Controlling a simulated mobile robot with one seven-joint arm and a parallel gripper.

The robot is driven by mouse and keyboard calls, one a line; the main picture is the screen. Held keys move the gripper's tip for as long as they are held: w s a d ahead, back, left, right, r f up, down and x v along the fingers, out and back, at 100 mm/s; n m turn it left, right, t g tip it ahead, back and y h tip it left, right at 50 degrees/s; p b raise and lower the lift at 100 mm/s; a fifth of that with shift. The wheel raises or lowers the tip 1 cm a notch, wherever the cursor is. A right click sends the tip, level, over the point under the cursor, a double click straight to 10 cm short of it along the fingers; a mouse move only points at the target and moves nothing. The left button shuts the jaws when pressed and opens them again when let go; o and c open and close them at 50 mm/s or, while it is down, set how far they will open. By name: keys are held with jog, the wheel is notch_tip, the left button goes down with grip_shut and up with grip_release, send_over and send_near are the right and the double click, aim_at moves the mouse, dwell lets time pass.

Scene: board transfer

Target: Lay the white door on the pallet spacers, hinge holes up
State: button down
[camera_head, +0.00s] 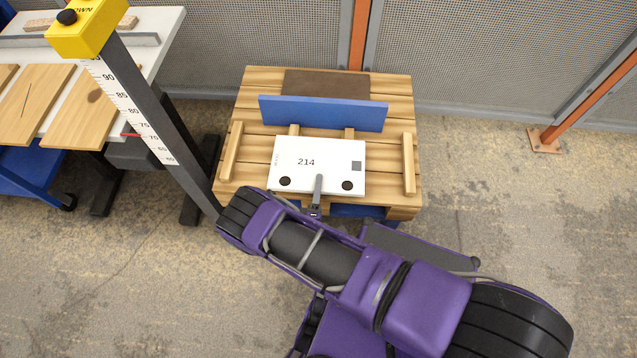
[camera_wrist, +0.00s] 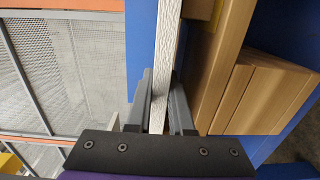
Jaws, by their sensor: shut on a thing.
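The white door (camera_head: 318,158), marked 214, is over the middle of the wooden pallet (camera_head: 255,95) in the head view. Its face with two dark round hinge holes is up, the holes towards the near edge. My gripper (camera_head: 318,190) is shut on that near edge, one finger showing on top. In the wrist view the door (camera_wrist: 167,45) is edge-on between the fingers of my gripper (camera_wrist: 160,100). Two pallet spacers (camera_head: 294,130) (camera_head: 349,132) show past the door's far edge; the rest of them is hidden. I cannot tell whether the door touches them.
A blue panel (camera_head: 322,113) stands on the pallet just beyond the door. Wooden strips flank the door at left (camera_head: 231,150) and right (camera_head: 409,162). A yellow-topped post with a scale (camera_head: 140,105) and a workbench with boards (camera_head: 85,105) are at left. Mesh fencing (camera_head: 480,60) is behind.

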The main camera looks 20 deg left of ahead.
jog(key=shift+f, duration=0.1)
dwell(0.3)
jog(key=c, duration=0.7)
grip_release()
jog(key=shift+s, duration=0.15)
jog(key=shift+p+v, duration=0.3)
jog(key=shift+v, duration=1.1)
jog(key=shift+d, duration=0.1)
